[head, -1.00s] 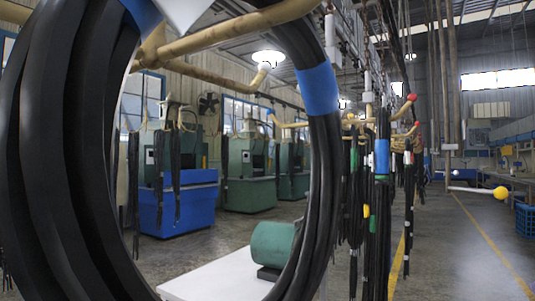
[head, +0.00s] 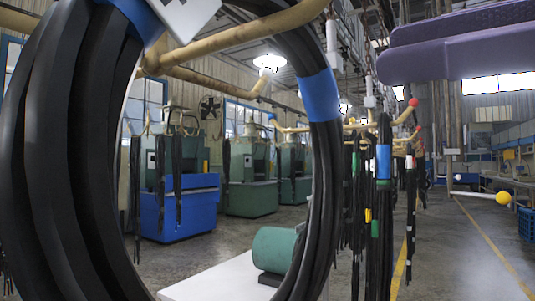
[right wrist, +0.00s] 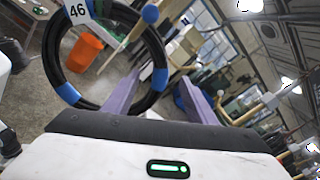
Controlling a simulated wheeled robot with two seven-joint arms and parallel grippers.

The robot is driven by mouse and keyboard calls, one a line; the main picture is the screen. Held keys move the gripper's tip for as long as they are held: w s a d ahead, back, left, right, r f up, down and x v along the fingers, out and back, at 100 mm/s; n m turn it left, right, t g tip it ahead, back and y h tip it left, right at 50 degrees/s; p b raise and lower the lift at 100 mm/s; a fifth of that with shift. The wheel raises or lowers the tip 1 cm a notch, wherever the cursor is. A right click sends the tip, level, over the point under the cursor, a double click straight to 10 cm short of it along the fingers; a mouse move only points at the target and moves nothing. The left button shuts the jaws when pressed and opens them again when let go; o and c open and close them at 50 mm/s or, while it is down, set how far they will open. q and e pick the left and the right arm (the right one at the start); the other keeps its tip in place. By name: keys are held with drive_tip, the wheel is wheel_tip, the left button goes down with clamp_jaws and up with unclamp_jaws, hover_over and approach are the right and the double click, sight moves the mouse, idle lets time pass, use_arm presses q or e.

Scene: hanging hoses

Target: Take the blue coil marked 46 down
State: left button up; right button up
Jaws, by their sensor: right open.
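The coil (head: 70,150) is a large black hose ring with blue bands (head: 319,95), filling the left of the head view. It hangs on a tan peg (head: 240,32). A white tag (head: 190,15) on it is cut off at the top. In the right wrist view the coil (right wrist: 48,50) shows as a whole ring, its tag (right wrist: 77,10) reading 46. My right gripper (head: 388,50) is open, its purple fingers at upper right, apart from the coil. In the right wrist view its fingertips (right wrist: 161,78) point toward a blue band. My left gripper is not in view.
Other pegs with thin hose bundles (head: 383,200) hang to the right. A green motor (head: 275,248) sits on a white table (head: 215,280) behind the coil. A yellow-ended bar (head: 503,198) sticks out at right. An orange bin (right wrist: 86,50) shows through the ring.

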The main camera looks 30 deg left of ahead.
sight(329, 63)
drive_tip(key=a, duration=0.3)
drive_tip(key=shift+w, duration=0.15)
drive_tip(key=a, duration=0.1)
drive_tip(key=a+p, duration=0.1)
drive_tip(key=a, duration=0.1)
drive_tip(key=a+p, duration=0.1)
drive_tip(key=a, duration=0.1)
drive_tip(key=shift+w, duration=0.3)
clamp_jaws()
drive_tip(key=shift+r, duration=0.15)
idle(0.8)
